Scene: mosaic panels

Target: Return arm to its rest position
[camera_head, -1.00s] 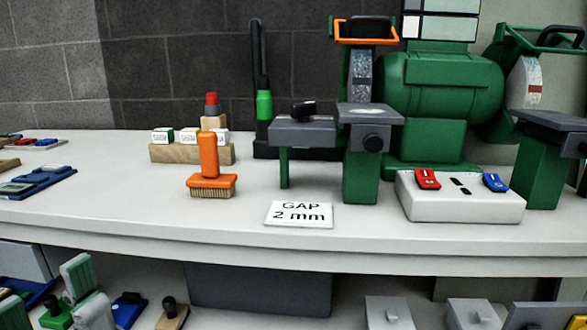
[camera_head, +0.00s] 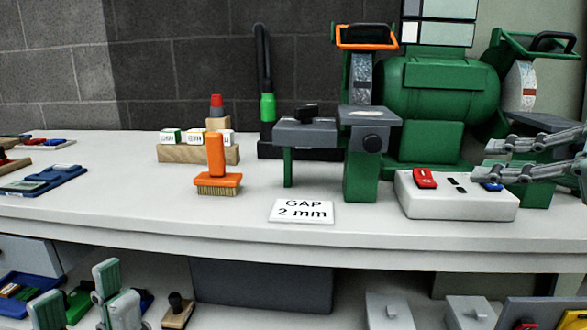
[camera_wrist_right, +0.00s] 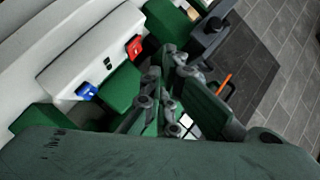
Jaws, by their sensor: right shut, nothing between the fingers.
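My right gripper (camera_head: 488,160) comes in from the right edge in the head view. Its grey linked fingers are in front of the bench grinder's right side, above the right end of the white switch box (camera_head: 440,202). It is shut and empty. The lower finger partly covers the blue switch (camera_head: 491,187); the red switch (camera_head: 425,178) is clear. In the right wrist view, the gripper (camera_wrist_right: 167,76) points past the white switch box (camera_wrist_right: 75,55). I cannot tell whether it touches anything.
The green bench grinder (camera_head: 437,88) with its grey tool rests (camera_head: 305,133) stands close by. An orange brush (camera_head: 217,180), a wooden block (camera_head: 180,154) and a gap sign (camera_head: 302,211) are on the bench (camera_head: 110,195). The bench's left middle is free. Lower storage lies below.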

